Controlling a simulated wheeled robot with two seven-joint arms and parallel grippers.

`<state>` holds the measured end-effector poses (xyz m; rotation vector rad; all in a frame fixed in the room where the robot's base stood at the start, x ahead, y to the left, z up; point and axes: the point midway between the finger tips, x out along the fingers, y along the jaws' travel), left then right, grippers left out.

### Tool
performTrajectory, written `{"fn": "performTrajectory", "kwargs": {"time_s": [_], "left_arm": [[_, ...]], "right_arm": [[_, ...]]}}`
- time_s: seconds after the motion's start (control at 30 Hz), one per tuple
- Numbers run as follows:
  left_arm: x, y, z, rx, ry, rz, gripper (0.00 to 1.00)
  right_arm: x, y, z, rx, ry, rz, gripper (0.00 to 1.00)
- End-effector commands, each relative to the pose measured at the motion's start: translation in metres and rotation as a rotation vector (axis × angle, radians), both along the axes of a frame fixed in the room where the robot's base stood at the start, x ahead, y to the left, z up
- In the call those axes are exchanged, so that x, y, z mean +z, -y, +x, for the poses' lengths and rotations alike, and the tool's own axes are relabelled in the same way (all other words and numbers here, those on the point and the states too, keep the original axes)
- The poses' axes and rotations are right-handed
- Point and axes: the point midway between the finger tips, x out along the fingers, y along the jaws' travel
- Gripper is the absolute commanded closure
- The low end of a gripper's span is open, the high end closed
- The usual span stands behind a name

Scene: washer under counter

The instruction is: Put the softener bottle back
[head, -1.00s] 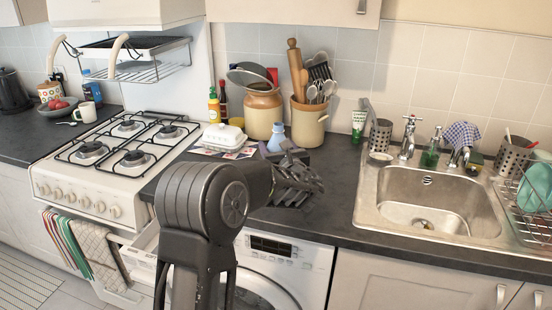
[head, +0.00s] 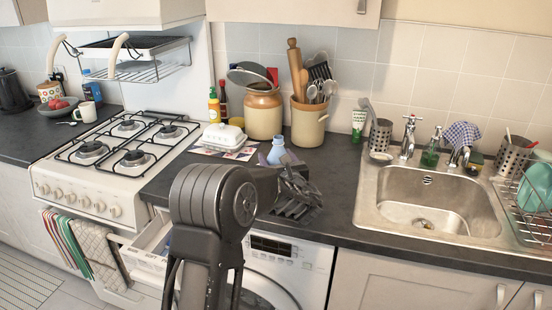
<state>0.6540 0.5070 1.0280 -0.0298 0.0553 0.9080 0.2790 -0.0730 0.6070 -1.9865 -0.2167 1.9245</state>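The softener bottle (head: 278,152) is pale blue and shows its upper part above the worktop, in front of the stoneware jars. Its lower part is hidden behind my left gripper (head: 284,174). The gripper is at the bottle, and the two have moved together, so it appears shut on it. The fingertips are mostly hidden by the dark gripper body and wrist. I cannot tell whether the bottle's base touches the worktop. My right gripper is not in view.
Below the counter is a white washing machine (head: 291,255) with its detergent drawer (head: 147,258) pulled out. A butter dish (head: 223,137), a brown-topped jar (head: 263,114) and a utensil crock (head: 309,124) stand behind. The worktop (head: 335,190) left of the sink (head: 432,205) is clear.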

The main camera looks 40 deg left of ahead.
Motion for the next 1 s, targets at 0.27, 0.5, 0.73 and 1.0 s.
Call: {"fn": "performTrajectory", "kwargs": {"time_s": [0.27,0.5,0.73,1.0], "left_arm": [[0.001,0.0,0.0,0.0,0.0,0.0,0.18],[0.003,0.0,0.0,0.0,0.0,0.0,0.18],[0.004,0.019,-0.014,-0.003,0.002,-0.001,0.18],[0.007,0.064,-0.048,-0.003,0.002,-0.001,0.18]], "right_arm": [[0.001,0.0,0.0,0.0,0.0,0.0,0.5],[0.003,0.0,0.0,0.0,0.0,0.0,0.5],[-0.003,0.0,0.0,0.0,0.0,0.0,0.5],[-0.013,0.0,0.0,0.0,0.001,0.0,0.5]]}}
